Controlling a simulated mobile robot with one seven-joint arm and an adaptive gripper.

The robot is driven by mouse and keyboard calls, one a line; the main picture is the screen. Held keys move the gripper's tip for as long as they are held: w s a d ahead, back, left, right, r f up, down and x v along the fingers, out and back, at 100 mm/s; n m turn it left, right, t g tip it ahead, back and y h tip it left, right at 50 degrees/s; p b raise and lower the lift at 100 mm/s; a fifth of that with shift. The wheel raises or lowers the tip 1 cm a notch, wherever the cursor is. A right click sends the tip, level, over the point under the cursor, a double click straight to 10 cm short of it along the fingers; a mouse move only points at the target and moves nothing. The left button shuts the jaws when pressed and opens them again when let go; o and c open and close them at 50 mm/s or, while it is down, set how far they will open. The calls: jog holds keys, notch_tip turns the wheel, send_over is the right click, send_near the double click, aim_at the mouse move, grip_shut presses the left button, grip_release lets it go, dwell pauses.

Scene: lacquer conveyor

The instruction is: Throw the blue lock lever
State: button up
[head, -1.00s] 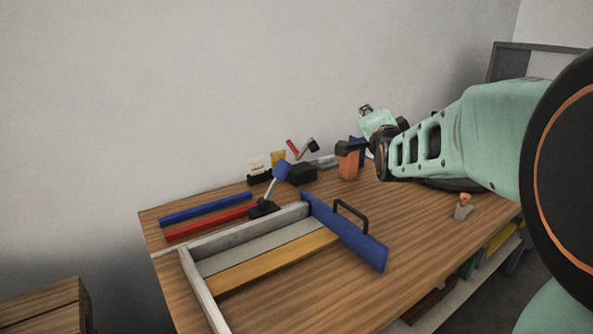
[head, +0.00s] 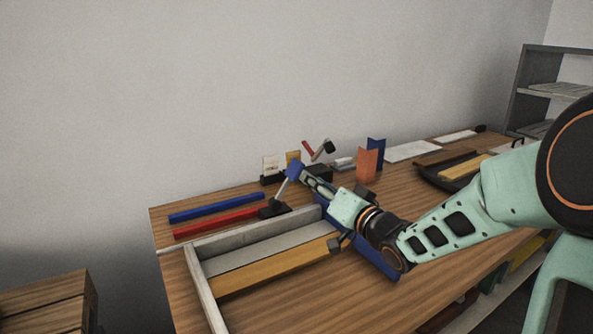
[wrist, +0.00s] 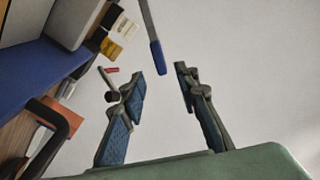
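The blue lock lever (head: 294,170) stands tilted on a black base (head: 275,209) behind the tray's far corner, with a grey shaft and a blue grip. In the wrist view its blue grip (wrist: 156,57) hangs from the top, beyond and between the fingertips. My gripper (head: 313,182) is just right of the grip in the head view and partly overlaps it. In the wrist view my gripper (wrist: 163,88) has its fingers apart with nothing between them. I cannot tell whether a finger touches the lever.
A red-handled lever (head: 308,149) and an orange block (head: 366,165) stand nearby.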

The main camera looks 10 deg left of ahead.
aim_at(300, 171)
jog(key=b+x, duration=0.1)
jog(key=x, duration=0.8)
jog(key=shift+w+a+b, duration=0.15)
jog(key=shift+w+b, duration=0.05)
jog(key=shift+b, duration=0.15)
grip_shut()
